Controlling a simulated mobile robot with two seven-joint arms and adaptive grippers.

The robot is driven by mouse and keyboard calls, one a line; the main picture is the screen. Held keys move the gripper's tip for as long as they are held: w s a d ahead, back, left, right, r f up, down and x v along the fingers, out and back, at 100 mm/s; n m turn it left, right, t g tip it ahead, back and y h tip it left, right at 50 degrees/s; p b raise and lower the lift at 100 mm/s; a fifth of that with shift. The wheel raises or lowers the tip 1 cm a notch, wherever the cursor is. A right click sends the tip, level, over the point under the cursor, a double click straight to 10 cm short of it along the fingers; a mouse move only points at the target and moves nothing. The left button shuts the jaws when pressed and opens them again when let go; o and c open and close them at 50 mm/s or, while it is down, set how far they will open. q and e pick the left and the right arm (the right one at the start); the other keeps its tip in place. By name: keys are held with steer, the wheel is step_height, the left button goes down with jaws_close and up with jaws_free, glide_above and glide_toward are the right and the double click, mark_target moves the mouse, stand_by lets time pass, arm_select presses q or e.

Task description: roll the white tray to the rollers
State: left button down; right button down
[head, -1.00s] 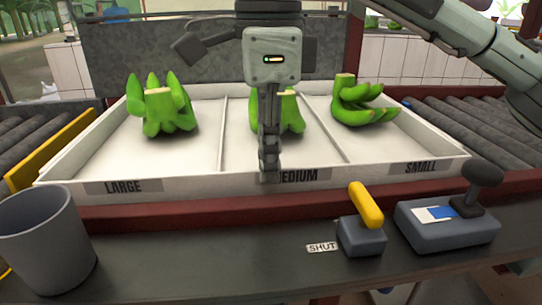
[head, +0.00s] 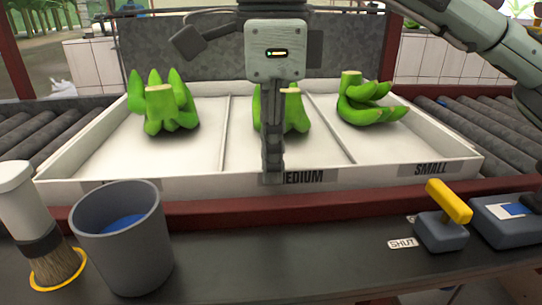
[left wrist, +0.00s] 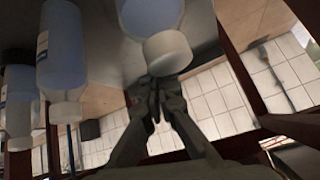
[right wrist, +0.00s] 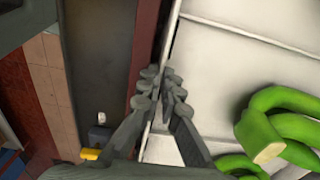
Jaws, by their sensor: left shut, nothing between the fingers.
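The white tray (head: 210,187) lies behind a dark red rail, with three compartments; the large label is mostly hidden by a cup. Each compartment holds a green banana cluster: left (head: 163,105), middle (head: 295,112), partly hidden by my gripper, and right (head: 366,100). Grey rollers (head: 35,130) lie to the left of the tray, and more rollers (head: 490,130) to its right. My right gripper (head: 272,172) points down with its fingers on either side of the tray's front wall, shut on it. My left gripper (left wrist: 157,88) is shut and empty near a capped bottle (left wrist: 167,52).
A grey cup (head: 122,245) and a brush (head: 45,250) stand on the dark counter at the front left. A yellow-handled lever (head: 442,225) beside a "SHUT" label and a control box (head: 505,222) are at the front right. The counter's middle is clear.

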steer(key=shift+a, duration=0.25)
steer(key=c, duration=1.6)
jaws_free()
steer(key=shift+a, duration=0.1)
steer(key=shift+c, duration=0.2)
steer(key=shift+r, duration=0.1)
steer(key=shift+r, duration=3.9)
